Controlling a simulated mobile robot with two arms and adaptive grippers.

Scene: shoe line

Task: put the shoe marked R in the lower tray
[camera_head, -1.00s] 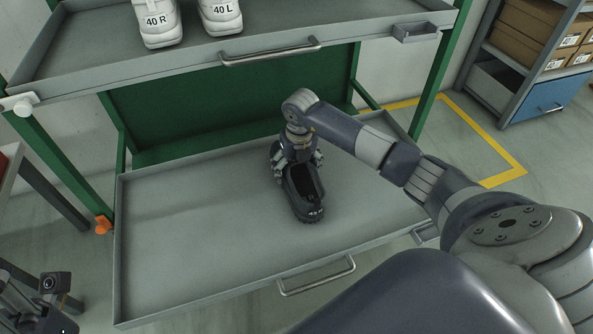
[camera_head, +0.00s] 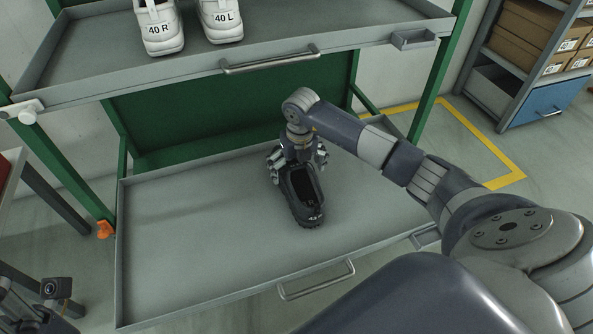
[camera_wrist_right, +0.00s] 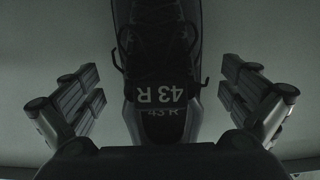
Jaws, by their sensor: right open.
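A dark shoe (camera_head: 303,196) rests in the lower tray (camera_head: 190,215), right of its middle, with its opening facing up. In the right wrist view the dark shoe (camera_wrist_right: 158,45) carries the marking 43 R. In the right wrist view the fingers of my right gripper (camera_wrist_right: 160,105) stand apart from the shoe, with gaps on both sides. My left gripper (camera_head: 50,295) shows only partly at the bottom left, and its jaws cannot be made out.
White shoes marked 40 R (camera_head: 160,28) and 40 L (camera_head: 222,22) stand on the upper tray (camera_head: 300,45), which overhangs the back of the lower one. The lower tray's left half is clear. A shelf with boxes (camera_head: 535,40) stands at the right.

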